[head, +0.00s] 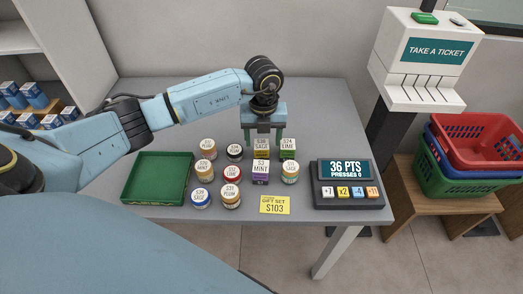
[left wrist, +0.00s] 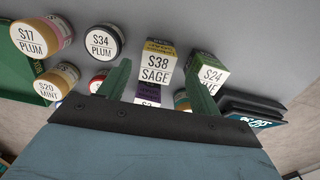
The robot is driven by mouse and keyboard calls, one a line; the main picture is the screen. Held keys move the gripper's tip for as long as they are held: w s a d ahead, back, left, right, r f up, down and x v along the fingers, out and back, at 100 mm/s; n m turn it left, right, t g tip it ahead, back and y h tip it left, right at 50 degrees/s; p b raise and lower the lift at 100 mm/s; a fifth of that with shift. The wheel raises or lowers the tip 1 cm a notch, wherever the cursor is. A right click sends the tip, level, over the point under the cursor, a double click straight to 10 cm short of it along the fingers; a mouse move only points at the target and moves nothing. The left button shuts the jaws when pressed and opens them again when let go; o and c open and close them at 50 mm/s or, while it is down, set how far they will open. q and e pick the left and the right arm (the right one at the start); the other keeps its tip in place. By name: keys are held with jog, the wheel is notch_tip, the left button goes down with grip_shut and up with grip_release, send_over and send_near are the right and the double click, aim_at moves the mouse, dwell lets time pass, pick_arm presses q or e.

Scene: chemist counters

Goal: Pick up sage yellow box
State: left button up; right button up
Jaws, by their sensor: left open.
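The sage box (head: 262,144), labelled S38 SAGE with a white top and yellow on its side, stands in the back part of the group on the table. It also shows in the left wrist view (left wrist: 157,66). My left gripper (head: 263,136) is open above it, pointing down. In the left wrist view its two green fingers (left wrist: 160,78) appear on either side of the box, with gaps. I cannot tell exactly how far down the fingers reach. My right gripper is not in view.
A lime box (head: 288,144) stands close on the right, and a purple mint box (head: 260,169) stands in front. Several round jars (head: 231,195) surround them. A green tray (head: 156,178) is at left, a points display (head: 346,170) at right.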

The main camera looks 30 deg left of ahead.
aim_at(262, 144)
pick_arm(q)
jog(key=f, duration=0.4)
jog(key=shift+a+f, duration=0.2)
jog(key=shift+f, duration=0.15)
jog(key=shift+c, duration=0.4)
jog(key=c, duration=1)
jog(key=shift+r, duration=0.1)
